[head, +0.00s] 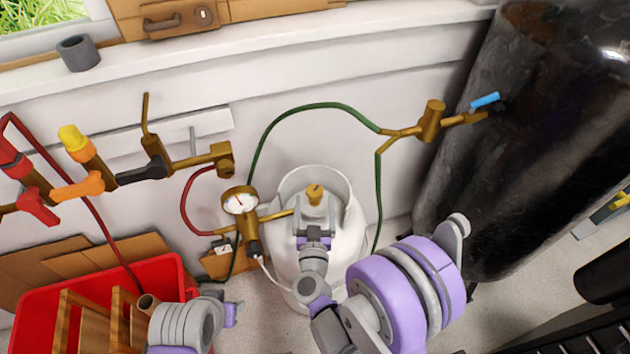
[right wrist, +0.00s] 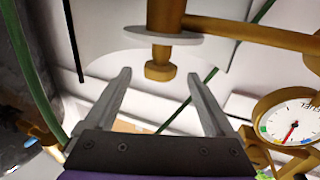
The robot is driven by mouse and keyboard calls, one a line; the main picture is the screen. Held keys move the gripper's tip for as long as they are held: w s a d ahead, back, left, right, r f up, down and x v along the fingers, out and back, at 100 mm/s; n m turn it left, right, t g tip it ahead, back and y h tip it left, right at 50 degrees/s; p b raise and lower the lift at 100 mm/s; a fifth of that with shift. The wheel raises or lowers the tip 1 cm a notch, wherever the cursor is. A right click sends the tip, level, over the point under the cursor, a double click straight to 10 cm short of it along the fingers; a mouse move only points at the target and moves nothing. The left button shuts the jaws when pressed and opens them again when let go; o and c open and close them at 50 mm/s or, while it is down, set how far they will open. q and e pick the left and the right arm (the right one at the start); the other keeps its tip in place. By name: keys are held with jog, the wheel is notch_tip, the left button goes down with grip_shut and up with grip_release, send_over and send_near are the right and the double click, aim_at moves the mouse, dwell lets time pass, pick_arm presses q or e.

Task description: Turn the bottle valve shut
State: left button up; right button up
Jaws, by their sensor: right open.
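The white gas bottle (head: 345,240) stands upright in the middle of the head view, against the wall. Its brass valve (head: 315,193) sits on top, inside the white collar. My right gripper (head: 315,230) is just in front of the valve, on the near side of the bottle. In the right wrist view the brass valve (right wrist: 160,72) shows between and slightly beyond the two fingertips (right wrist: 158,80). The jaws are open, with a gap on both sides of the knob. Only part of my left arm shows at the lower left; its fingers are not visible.
A pressure gauge (head: 240,201) on brass fittings stands left of the valve. A green hose (head: 320,106) arches behind the bottle to a brass fitting with a blue lever (head: 485,101). A large dark tank (head: 520,150) is at right, a red crate (head: 165,278) at lower left.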

aim_at(320, 186)
jog(key=w, duration=0.7)
jog(key=shift+w+d, duration=0.1)
jog(key=shift+w, duration=0.1)
jog(key=c, duration=1.4)
jog(key=shift+h, duration=0.3)
jog(key=shift+d+m+h+b, duration=0.1)
jog(key=shift+m+h+b, duration=0.35)
jog(key=shift+m+h, duration=0.55)
jog(key=shift+d+m+g+h+b, duration=0.2)
jog(key=shift+m+g+h+b, duration=0.3)
jog(key=shift+h, duration=0.6)
jog(key=shift+s+d+m+g+h, duration=0.1)
jog(key=shift+d+m+g+h, duration=0.1)
jog(key=shift+m+g+h, duration=0.45)
jog(key=shift+s+d+m+g+h, duration=0.25)
jog(key=shift+m+h, duration=0.55)
jog(key=shift+h, duration=0.5)
jog(key=shift+d+m+g+h, duration=0.15)
jog(key=shift+m+g+h, duration=0.35)
jog(key=shift+m+h, duration=0.35)
jog(key=shift+h, duration=0.3)
